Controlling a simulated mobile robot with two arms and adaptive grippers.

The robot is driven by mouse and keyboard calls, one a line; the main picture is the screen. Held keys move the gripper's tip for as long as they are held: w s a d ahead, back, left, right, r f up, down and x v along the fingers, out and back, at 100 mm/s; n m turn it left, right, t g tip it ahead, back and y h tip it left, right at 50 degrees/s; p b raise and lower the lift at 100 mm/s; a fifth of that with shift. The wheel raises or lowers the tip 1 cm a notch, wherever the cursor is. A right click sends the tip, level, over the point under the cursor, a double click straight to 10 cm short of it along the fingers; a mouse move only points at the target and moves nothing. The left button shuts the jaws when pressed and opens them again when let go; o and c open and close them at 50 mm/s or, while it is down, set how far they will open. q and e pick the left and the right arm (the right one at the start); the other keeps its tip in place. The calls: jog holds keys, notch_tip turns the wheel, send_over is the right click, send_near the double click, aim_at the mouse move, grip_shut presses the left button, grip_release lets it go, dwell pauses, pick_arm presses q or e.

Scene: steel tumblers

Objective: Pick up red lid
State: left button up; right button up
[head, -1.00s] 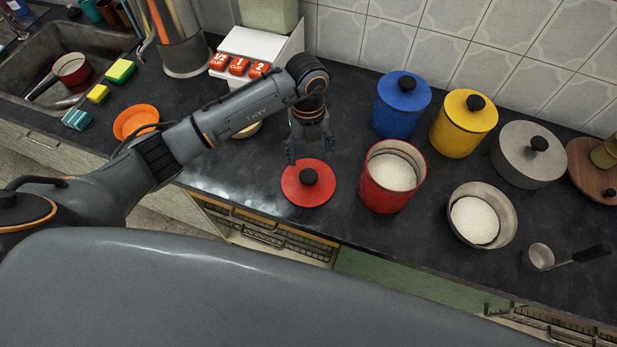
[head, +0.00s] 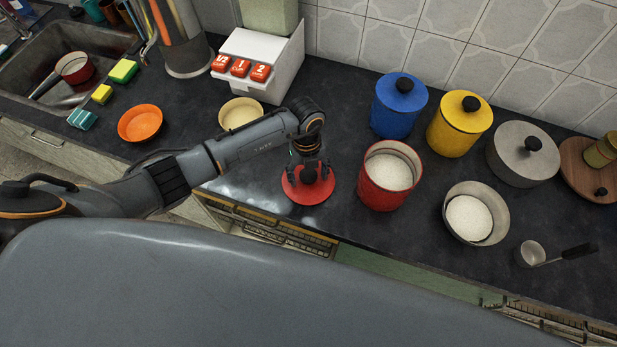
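The red lid (head: 309,196) lies flat on the dark counter near its front edge. Its black knob is mostly hidden under my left gripper. My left gripper (head: 309,176) comes down from above over the middle of the lid, with its fingers spread on either side of the knob. I see no clear grip on the knob. The open red canister (head: 390,186), filled with white grains, stands just right of the lid. My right gripper is not in view.
Blue canister (head: 398,108), yellow canister (head: 460,124) and steel pot (head: 522,155) stand behind to the right. A bowl of white grains (head: 476,213) and a metal scoop (head: 531,254) are at right. A cream bowl (head: 241,113) and an orange bowl (head: 140,123) are at left.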

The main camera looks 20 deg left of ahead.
pick_arm(q)
jog(key=c, duration=1.1)
jog(key=shift+r, duration=0.1)
